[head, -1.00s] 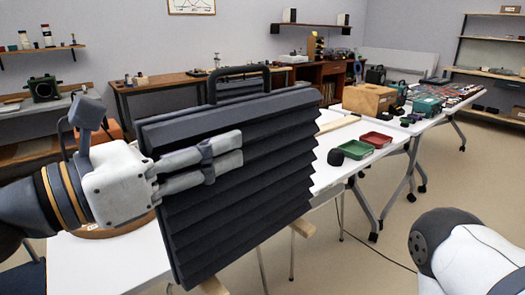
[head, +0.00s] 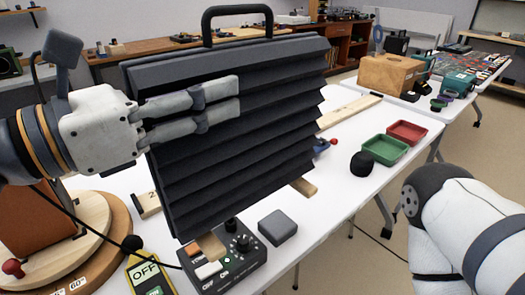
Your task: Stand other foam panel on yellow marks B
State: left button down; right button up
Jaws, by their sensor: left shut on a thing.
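The dark grey ridged foam panel (head: 250,145) fills the middle of the head view, upright and slightly tilted. A black handle (head: 237,10) is on its top edge, and wooden feet (head: 303,187) show at its bottom. My left gripper (head: 238,97) is shut on the panel, with its fingers lying across the ridged face near the top left. The panel is over the white table; I cannot tell whether its feet touch anything. No yellow marks B can be made out, and the panel hides part of the tabletop. My right arm shows at the lower right, but its gripper is out of view.
A control box with knobs (head: 243,243), a grey block (head: 277,227) and a yellow meter (head: 150,272) stand close below the panel. A round wooden turntable (head: 110,262) is at left. A black ball (head: 362,164), green tray (head: 385,150) and red tray (head: 407,132) lie right.

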pick_arm(q)
jog(key=w+a+f+b, duration=0.7)
jog(key=w+f+b, duration=0.4)
jog(key=f, duration=0.1)
jog(key=shift+w+a+f+b, duration=0.3)
jog(key=shift+w+f, duration=0.1)
pick_arm(e)
jog(key=s+f+g, duration=0.3)
jog(key=s+f, duration=0.5)
jog(key=f, duration=0.3)
jog(key=shift+s+f, duration=0.25)
jog(key=shift+s, duration=0.05)
pick_arm(q)
jog(key=shift+f, duration=0.2)
jog(key=c, duration=1.1)
grip_release()
